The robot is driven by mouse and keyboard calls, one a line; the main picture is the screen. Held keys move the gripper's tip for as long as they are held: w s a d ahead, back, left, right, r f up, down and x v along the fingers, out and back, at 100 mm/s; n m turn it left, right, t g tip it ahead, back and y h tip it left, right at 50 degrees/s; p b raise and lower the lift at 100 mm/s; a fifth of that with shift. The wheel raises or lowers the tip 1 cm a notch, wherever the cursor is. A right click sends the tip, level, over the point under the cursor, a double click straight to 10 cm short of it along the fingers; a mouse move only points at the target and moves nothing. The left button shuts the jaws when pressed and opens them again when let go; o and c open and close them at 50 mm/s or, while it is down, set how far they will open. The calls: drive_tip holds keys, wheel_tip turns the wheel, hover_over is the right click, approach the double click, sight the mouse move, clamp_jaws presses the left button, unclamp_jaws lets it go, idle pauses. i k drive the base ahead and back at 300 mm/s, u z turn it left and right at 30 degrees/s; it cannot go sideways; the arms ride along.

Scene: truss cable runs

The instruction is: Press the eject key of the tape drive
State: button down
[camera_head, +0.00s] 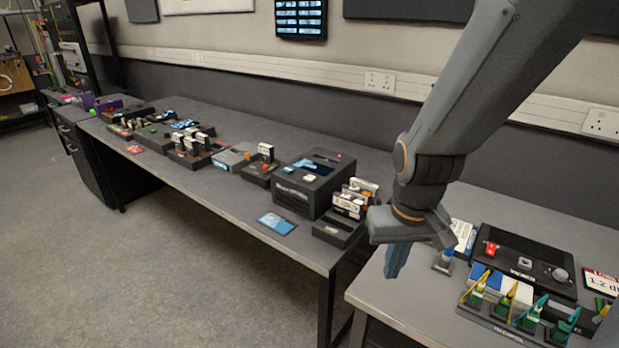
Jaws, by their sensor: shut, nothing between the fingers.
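A black box (290,196) that looks like the tape drive stands on the long grey table. Its top carries a dark screen, two small pale keys (298,173) and a small red spot at the back. I cannot tell which of these is the eject key. My gripper (393,274) hangs to the right of the box and lower in the picture, near the gap between the two tables. It points down, is shut and holds nothing. It appears apart from the box. My arm covers part of the right table and the wall behind.
A rack of upright cartridges (350,203) stands right of the box, between it and my gripper. A blue card (277,222) lies in front. Several small devices line the table to the left. A black panel (523,262) and colored cable clips (525,310) occupy the right table.

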sight(308, 178)
drive_tip(key=u, duration=0.55)
drive_tip(key=k, duration=1.3)
drive_tip(key=u, duration=1.1)
drive_tip(key=i, duration=2.9)
drive_tip(key=z, duration=0.95)
drive_tip(key=i, duration=0.8)
drive_tip(key=z, duration=1.45)
drive_tip(key=i, duration=0.35)
drive_tip(key=z, duration=0.15)
